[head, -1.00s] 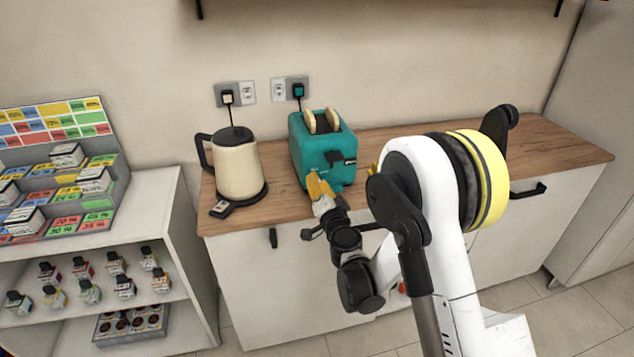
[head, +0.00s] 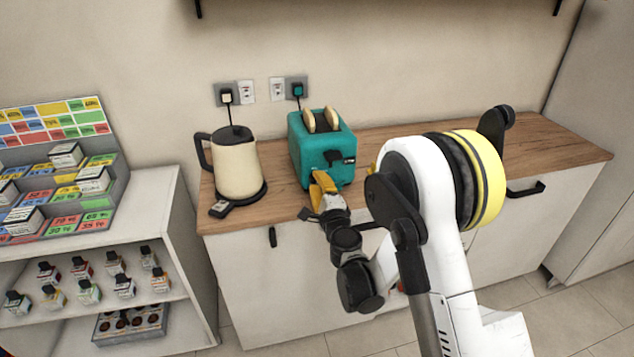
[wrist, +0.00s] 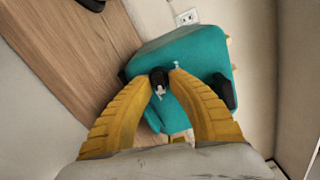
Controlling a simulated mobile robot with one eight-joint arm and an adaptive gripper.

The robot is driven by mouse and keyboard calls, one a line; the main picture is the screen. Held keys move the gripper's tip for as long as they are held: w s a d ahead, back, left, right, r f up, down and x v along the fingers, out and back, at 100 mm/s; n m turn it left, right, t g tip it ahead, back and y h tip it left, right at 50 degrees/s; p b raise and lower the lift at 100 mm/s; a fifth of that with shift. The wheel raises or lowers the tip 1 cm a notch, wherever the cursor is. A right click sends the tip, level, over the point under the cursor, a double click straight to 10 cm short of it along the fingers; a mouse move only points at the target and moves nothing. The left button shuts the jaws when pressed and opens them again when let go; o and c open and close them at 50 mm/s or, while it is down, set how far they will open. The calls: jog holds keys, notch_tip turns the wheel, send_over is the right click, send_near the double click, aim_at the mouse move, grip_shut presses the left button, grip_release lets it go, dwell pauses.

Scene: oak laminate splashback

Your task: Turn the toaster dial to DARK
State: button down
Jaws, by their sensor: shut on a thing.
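The teal toaster (head: 306,146) stands on the wooden counter with two slices of bread in its slots and a black lever on its front. It fills the middle of the wrist view (wrist: 190,58). Its black dial (wrist: 158,77) with a pale mark sits on the front face, between my yellow fingertips. My gripper (head: 322,178) is at the toaster's lower front in the head view. In the wrist view my gripper (wrist: 163,82) is shut on the dial, one finger on each side. The dial is hidden by my gripper in the head view, and I cannot read its scale.
A cream kettle (head: 236,168) stands on its black base left of the toaster. The wooden counter (head: 470,160) is clear at the right. Wall sockets (head: 262,91) with plugs are behind. A shelf unit (head: 165,215) with small bottles is at the left.

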jog(key=shift+m, duration=1.5)
jog(key=c, duration=1.2)
grip_release()
jog(key=shift+f, duration=0.1)
